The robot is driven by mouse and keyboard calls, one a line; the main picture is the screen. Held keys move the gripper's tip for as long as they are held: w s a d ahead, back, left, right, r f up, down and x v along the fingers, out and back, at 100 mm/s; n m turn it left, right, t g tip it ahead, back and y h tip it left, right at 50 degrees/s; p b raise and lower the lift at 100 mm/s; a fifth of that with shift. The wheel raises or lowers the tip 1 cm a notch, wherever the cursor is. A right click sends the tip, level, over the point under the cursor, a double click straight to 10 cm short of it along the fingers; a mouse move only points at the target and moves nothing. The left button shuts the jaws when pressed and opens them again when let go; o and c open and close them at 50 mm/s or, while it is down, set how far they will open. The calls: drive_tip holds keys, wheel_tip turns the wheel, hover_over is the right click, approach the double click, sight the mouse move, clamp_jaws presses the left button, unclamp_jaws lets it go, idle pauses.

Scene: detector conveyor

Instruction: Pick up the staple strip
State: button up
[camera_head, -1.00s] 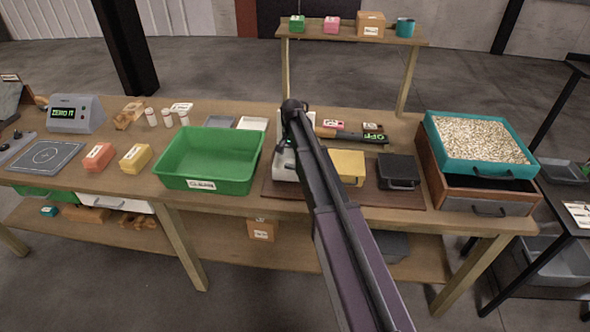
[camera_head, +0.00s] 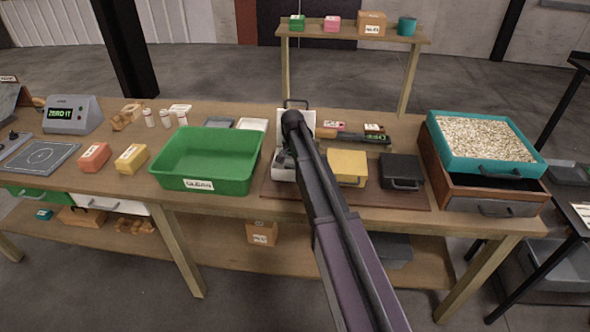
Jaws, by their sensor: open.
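I cannot make out a staple strip on its own; it may be hidden or too small to see. An open white case (camera_head: 282,175) with a raised lid stands on the brown mat, left of a yellow box (camera_head: 349,166). My arm comes from the lower right and ends over this case. My gripper (camera_head: 284,161) is open, low at the case, and mostly hidden behind my own arm. I cannot see anything between its fingers.
A green bin (camera_head: 207,185) stands close left of the case. A black case (camera_head: 401,169) lies right of the yellow box. A teal tray of pale pellets (camera_head: 484,138) rests on a wooden drawer box (camera_head: 488,198).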

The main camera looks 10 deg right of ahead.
sight(293, 166)
drive_tip(key=c, duration=0.7)
drive_tip(key=shift+r, duration=0.15)
wheel_tip(293, 166, up, 10)
drive_tip(key=p, duration=1)
idle(0.7)
